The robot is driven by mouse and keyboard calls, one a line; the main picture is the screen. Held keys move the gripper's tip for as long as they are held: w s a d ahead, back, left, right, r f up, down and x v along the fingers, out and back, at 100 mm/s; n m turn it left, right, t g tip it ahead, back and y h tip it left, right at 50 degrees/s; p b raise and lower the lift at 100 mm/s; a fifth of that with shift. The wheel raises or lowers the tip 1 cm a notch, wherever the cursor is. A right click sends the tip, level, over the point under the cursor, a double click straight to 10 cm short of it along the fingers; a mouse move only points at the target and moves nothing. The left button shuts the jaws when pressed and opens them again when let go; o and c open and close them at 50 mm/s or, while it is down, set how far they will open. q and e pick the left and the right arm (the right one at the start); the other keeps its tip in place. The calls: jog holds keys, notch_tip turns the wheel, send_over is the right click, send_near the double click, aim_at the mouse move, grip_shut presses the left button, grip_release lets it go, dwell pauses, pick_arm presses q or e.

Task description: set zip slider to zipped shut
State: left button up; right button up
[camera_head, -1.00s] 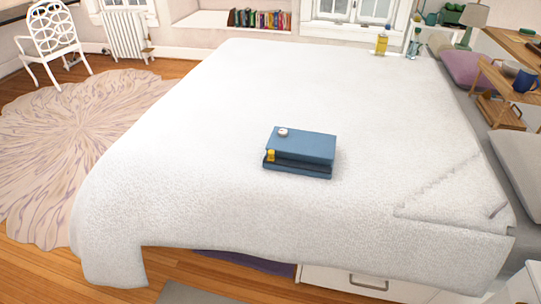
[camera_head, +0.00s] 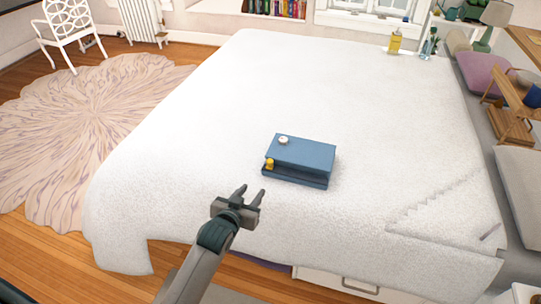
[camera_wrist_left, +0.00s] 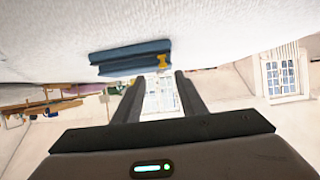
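A blue box-like case (camera_head: 302,154) lies on the white bed, with a dark gap along its near side. A yellow zip slider (camera_head: 269,164) sits at the left end of that gap. A small round white piece (camera_head: 283,140) is on top of the case. My left gripper (camera_head: 252,194) is open and empty, in front of and below the slider, apart from it. In the left wrist view the case (camera_wrist_left: 130,57) appears upside down, with the yellow slider (camera_wrist_left: 163,61) ahead between the open fingers (camera_wrist_left: 155,95). My right gripper is not in view.
The white bedspread (camera_head: 220,110) is clear around the case. Yellow and green bottles (camera_head: 395,41) stand at the bed's far right corner. A wooden shelf unit (camera_head: 515,110) is to the right of the bed.

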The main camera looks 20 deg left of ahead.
aim_at(269, 163)
pick_arm(q)
jog(key=r, duration=0.2)
jog(key=shift+w+a+r, duration=0.15)
jog(key=shift+w+r, duration=0.1)
jog(key=shift+r, duration=0.05)
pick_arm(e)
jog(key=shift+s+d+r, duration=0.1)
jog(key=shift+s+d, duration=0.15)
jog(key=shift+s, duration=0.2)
pick_arm(q)
jog(key=shift+w, duration=0.15)
